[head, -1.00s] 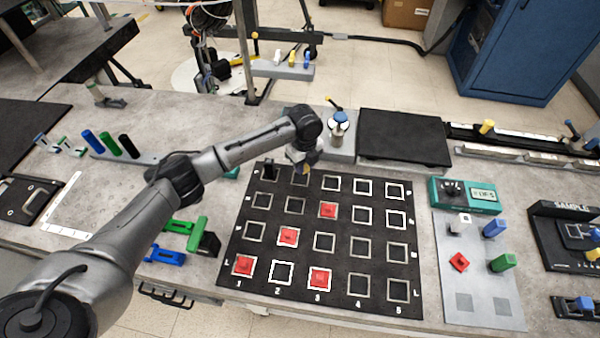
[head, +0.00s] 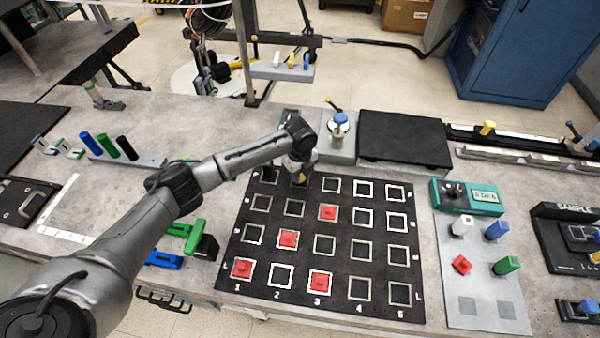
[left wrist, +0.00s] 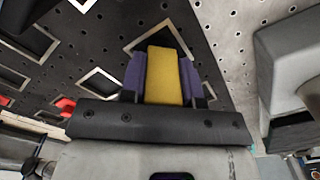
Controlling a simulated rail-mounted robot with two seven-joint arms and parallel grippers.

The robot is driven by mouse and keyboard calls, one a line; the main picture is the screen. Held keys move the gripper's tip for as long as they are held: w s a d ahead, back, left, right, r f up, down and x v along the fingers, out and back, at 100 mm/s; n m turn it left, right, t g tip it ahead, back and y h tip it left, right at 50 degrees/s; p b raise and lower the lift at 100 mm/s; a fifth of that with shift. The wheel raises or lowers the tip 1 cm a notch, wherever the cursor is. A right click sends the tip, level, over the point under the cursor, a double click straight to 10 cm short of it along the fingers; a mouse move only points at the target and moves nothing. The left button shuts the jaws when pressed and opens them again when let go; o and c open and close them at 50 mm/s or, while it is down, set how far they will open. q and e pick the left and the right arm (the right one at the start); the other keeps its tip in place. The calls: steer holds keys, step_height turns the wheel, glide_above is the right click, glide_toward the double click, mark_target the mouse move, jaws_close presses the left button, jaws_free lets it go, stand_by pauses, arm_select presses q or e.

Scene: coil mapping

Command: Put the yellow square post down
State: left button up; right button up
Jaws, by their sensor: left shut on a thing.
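My left gripper (head: 300,174) is over the back-left part of the black grid board (head: 339,256), at the back row's second square from the left. In the left wrist view its purple-padded fingers (left wrist: 164,78) are shut on the yellow square post (left wrist: 165,75). The post's far end lies over a white-outlined square (left wrist: 165,38) on the board. I cannot tell whether the post touches the board. In the head view only a small yellow bit of the post (head: 301,178) shows below the gripper. My right gripper is not in view.
Several red pieces (head: 288,239) sit in squares of the board. A fixture with a blue knob (head: 341,118) and a black plate (head: 403,137) stand just behind it. Green (head: 199,236) and blue (head: 165,259) blocks lie left of the board. Many squares at right are empty.

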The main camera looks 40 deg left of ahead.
arm_select(q)
steer(key=o, duration=1)
steer(key=shift+f, duration=0.1)
steer(key=shift+c, duration=0.2)
step_height(320, 180, up, 11)
steer(key=shift+r+p, duration=0.1)
steer(key=shift+p, duration=0.95)
steer(key=shift+r, duration=0.55)
